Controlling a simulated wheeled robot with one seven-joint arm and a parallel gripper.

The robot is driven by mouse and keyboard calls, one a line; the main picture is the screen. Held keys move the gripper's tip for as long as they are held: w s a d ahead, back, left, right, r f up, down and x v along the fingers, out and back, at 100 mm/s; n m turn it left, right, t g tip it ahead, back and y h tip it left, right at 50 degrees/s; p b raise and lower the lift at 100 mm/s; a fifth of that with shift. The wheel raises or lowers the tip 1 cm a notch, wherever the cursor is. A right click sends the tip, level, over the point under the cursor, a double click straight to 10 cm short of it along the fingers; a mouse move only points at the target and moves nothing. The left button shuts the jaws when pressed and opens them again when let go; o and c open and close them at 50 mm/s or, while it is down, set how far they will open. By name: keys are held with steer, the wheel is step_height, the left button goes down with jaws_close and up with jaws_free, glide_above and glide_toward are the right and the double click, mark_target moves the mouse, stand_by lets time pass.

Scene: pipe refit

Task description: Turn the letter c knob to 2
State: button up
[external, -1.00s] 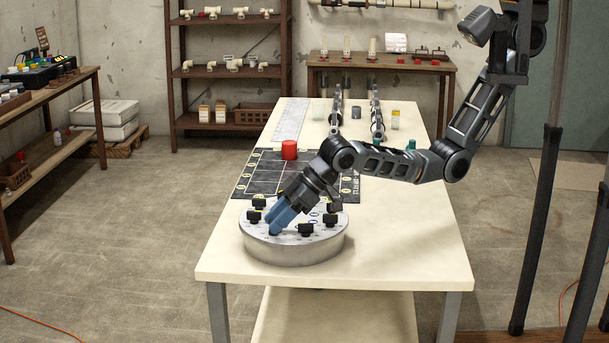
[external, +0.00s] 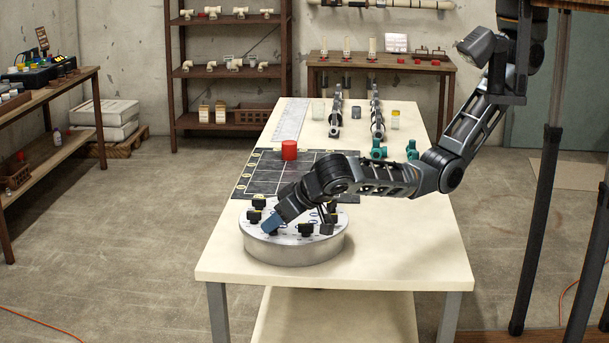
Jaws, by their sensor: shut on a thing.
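A round metal dial plate (external: 293,252) stands on the front left of the white table. Several black knobs sit in a ring on its top, with a bare knob (external: 305,229) at the front right and others at the back and left. The letters are too small to read. My gripper (external: 268,227) has blue fingers and is shut on a knob at the plate's front left. The fingers hide most of that knob, so its letter and setting cannot be read. My wrist also covers part of the plate's middle.
A black gridded mat (external: 262,175) lies behind the plate, with a red cylinder (external: 289,150) on it. Teal pipe fittings (external: 379,150) and metal parts stand farther back. The white table's front right (external: 410,255) is clear.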

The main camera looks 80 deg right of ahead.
steer(key=shift+m, duration=0.4)
steer(key=shift+f, duration=0.1)
steer(key=o, duration=1.1)
steer(key=shift+c, duration=0.2)
steer(key=shift+a, duration=0.1)
steer(key=shift+b+v, duration=0.5)
steer(key=shift+v, duration=3.4)
steer(key=shift+a, duration=0.1)
